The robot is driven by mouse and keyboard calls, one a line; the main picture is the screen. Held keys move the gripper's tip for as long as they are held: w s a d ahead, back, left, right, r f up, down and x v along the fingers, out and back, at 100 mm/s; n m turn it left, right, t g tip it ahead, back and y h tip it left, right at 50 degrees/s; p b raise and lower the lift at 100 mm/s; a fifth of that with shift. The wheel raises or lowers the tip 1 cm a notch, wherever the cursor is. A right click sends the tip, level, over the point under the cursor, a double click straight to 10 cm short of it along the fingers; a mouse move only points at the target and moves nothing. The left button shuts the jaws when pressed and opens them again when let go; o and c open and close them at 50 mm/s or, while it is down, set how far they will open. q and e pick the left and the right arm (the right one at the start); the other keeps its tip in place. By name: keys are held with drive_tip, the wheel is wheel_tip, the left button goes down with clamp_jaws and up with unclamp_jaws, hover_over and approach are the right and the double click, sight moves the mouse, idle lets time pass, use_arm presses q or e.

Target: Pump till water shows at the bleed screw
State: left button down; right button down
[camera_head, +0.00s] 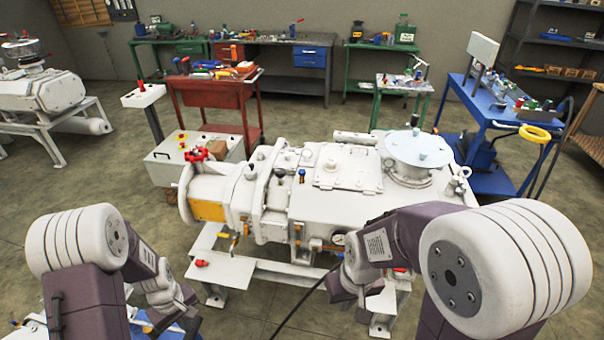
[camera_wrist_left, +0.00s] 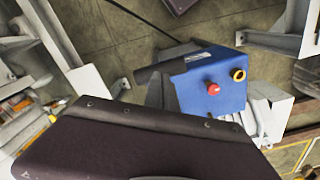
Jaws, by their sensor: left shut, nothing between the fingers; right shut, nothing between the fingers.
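The white screw vacuum machine (camera_head: 335,205) stands on a light metal frame in the middle of the head view. I cannot tell which fitting is the bleed screw, and no water is visible. A blue box with a red knob and a yellow ring (camera_wrist_left: 212,88), perhaps the pump, shows in the left wrist view. My left gripper (camera_head: 182,325) is shut and empty at the lower left. My right gripper (camera_head: 345,292) is shut and empty before the machine's front.
A grey control box (camera_head: 190,160) stands behind the machine's left end. A red workbench (camera_head: 215,95) and a blue cart (camera_head: 500,115) with a yellow handle stand behind. A black hose (camera_head: 300,305) runs down in front. Open floor (camera_head: 70,195) lies to the left.

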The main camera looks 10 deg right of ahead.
use_arm(q)
drive_tip(key=shift+f, duration=0.1)
wheel_tip(320, 180, down, 12)
drive_tip(key=b, duration=0.8)
drive_tip(key=shift+r+b, duration=0.25)
drive_tip(key=shift+b, duration=0.05)
idle(0.5)
wheel_tip(320, 180, up, 12)
drive_tip(key=p, duration=1.1)
drive_tip(key=shift+f, duration=0.2)
idle(0.4)
